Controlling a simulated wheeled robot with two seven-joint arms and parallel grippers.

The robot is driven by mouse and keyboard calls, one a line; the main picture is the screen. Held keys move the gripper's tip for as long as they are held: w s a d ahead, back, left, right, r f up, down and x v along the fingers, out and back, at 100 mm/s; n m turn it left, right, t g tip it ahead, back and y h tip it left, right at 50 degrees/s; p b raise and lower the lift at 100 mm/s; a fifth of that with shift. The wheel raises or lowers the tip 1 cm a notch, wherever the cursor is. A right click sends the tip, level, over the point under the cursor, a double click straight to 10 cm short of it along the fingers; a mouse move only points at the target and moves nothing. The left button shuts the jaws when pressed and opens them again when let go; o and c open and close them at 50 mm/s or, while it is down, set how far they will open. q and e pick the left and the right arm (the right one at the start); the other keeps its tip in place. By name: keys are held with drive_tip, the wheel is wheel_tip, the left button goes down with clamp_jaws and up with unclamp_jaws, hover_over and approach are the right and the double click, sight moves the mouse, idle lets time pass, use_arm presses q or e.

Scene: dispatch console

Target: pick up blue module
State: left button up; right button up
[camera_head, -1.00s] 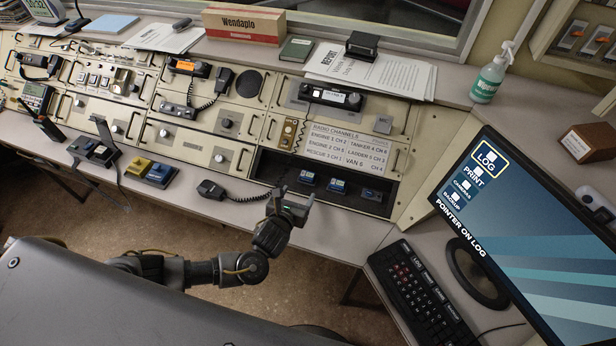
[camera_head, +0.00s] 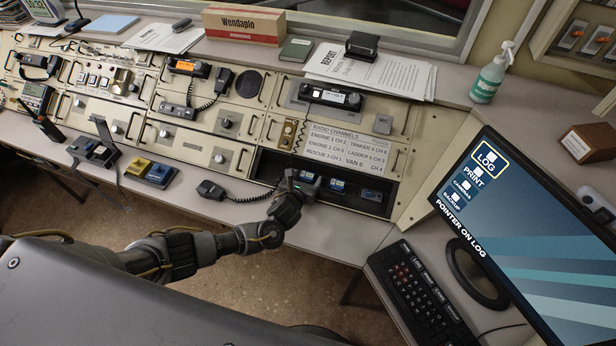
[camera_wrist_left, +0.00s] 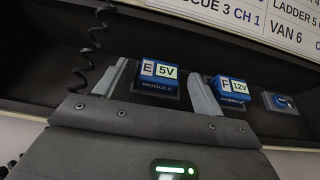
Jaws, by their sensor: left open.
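My left gripper (camera_head: 300,184) reaches into the dark open bay (camera_head: 266,165) under the radio channel list. In the left wrist view its two fingers (camera_wrist_left: 158,82) are apart, one on each side of a blue module marked E 5V (camera_wrist_left: 150,69); I cannot tell whether they touch it. A second blue module, marked F 12V (camera_wrist_left: 230,84), sits just right of the right finger, and it shows in the head view (camera_head: 338,186). A third, smaller-looking module (camera_wrist_left: 279,102) is farther right in the bay. Another blue module (camera_head: 160,173) sits on the desk at left. My right gripper is out of view.
A yellow module (camera_head: 138,165) is beside the desk's blue one. A handset (camera_head: 211,190) with a coiled cord lies left of the bay. A keyboard (camera_head: 420,295) and monitor (camera_head: 530,230) stand at right.

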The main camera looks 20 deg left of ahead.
use_arm(q)
drive_tip(key=shift+w, duration=0.15)
drive_tip(key=c, duration=1.1)
drive_tip(key=shift+r, duration=0.4)
wheel_tip(320, 180, up, 2)
drive_tip(key=shift+r, duration=0.25)
drive_tip(key=r+v, duration=0.1)
drive_tip(key=v, duration=0.4)
drive_tip(key=d+r+p+v, duration=0.1)
drive_tip(key=v, duration=0.5)
drive_tip(key=w+r+p+v, duration=0.1)
drive_tip(key=v, duration=0.4)
drive_tip(key=shift+s+d+r, duration=0.15)
drive_tip(key=shift+s+r, duration=0.05)
